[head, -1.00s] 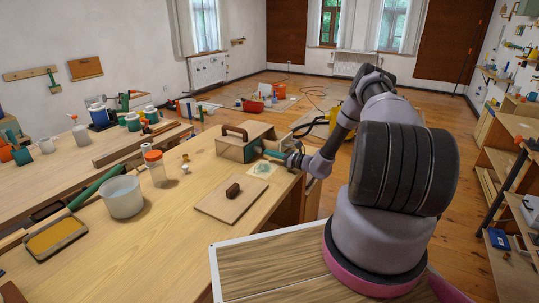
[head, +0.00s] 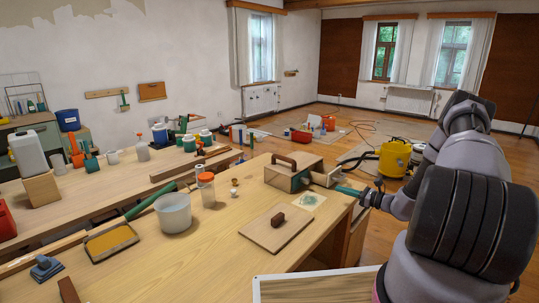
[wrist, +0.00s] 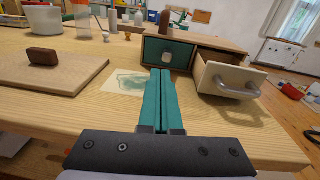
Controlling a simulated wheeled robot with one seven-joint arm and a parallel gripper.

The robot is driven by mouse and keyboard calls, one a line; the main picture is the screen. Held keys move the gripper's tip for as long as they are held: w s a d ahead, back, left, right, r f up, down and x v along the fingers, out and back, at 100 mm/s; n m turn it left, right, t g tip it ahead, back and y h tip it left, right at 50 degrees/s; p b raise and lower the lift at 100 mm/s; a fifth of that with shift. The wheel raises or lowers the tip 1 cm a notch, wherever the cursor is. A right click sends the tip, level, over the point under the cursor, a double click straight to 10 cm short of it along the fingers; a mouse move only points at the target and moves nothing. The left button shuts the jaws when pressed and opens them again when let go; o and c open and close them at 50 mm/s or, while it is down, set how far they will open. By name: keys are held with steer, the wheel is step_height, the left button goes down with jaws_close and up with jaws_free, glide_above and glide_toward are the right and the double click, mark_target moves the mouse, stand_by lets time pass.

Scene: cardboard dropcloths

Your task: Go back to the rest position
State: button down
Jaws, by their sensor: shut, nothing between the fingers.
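My gripper (wrist: 162,105) has two teal fingers pressed together, with nothing between them. In the head view my gripper (head: 345,190) is over the bench's right end, just right of a small chest. The chest (wrist: 150,52) has a teal front with a pale knob and stands beyond the fingertips, apart from them. Its right drawer (wrist: 225,78), with a grey bar handle, is pulled out to the right of the fingers. In the head view the chest (head: 285,178) shows a brown top handle, and the drawer is partly hidden.
A stained paper (head: 308,200) lies beside the chest. A board with a brown knob (head: 262,229), a translucent tub (head: 173,213) and an orange-lidded jar (head: 207,190) stand on the bench (head: 200,260). A yellow vacuum (head: 394,158) is on the floor behind.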

steer(key=s+a+r+n+g+h, duration=0.1)
steer(key=s+a+r+n+g, duration=0.3)
steer(key=r, duration=0.6)
steer(key=s+a+r+n+g+h, duration=0.1)
steer(key=s+a+r+n+g, duration=0.3)
steer(key=r, duration=0.5)
steer(key=s+a+r+n+g+h, duration=0.2)
steer(key=s+a+r+n, duration=0.15)
steer(key=r+n, duration=0.45)
steer(key=s+r+n+t+h, duration=0.2)
steer(key=s+r+h, duration=0.1)
steer(key=s+r, duration=0.6)
steer(key=s+r+n+t+h, duration=0.3)
steer(key=s+r, duration=0.6)
steer(key=s, duration=0.5)
steer(key=shift+s+a+t+h, duration=0.15)
steer(key=shift+s+t+h, duration=0.15)
steer(key=shift+h, duration=0.3)
